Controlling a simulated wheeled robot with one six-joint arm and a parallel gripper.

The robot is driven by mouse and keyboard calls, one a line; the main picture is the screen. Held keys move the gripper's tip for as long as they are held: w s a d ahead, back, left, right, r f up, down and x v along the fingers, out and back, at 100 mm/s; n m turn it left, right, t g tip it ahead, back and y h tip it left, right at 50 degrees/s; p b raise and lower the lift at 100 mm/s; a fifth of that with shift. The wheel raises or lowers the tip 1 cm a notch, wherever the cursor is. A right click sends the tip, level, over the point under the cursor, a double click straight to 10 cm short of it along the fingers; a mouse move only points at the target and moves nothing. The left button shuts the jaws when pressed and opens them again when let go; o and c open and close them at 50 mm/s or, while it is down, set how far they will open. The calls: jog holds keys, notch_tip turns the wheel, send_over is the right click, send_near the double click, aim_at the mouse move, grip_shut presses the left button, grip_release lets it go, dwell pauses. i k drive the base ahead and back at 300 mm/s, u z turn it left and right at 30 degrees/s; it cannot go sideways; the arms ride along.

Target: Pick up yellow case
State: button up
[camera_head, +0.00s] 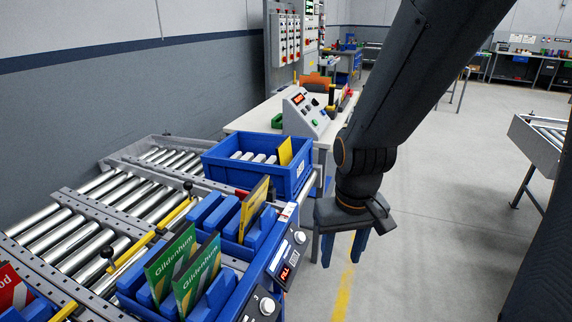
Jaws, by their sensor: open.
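A yellow case (254,207) stands upright and slightly tilted in a slot of a blue rack (232,240) at the front edge of the roller conveyor. Another thin yellow item (285,152) stands in the blue bin (225,172) behind it; I cannot tell whether it is the same kind of case. My gripper (342,252) points down with its two blue fingers apart and nothing between them. It is to the right of the rack and bin, over the open floor side, apart from both yellow items.
Green "Gildenhum" cases (183,265) stand in a nearer blue rack, and a red case (12,287) is at far left. A control box (307,112) stands on a white table behind the bin. Conveyor rollers (70,215) lie left. The grey floor (430,210) to the right is clear.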

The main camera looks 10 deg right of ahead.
aim_at(284, 152)
jog(key=k, duration=0.35)
jog(key=z, duration=0.75)
jog(key=i, duration=1.25)
jog(key=u, duration=0.9)
jog(key=i, duration=0.5)
jog(key=z, duration=0.05)
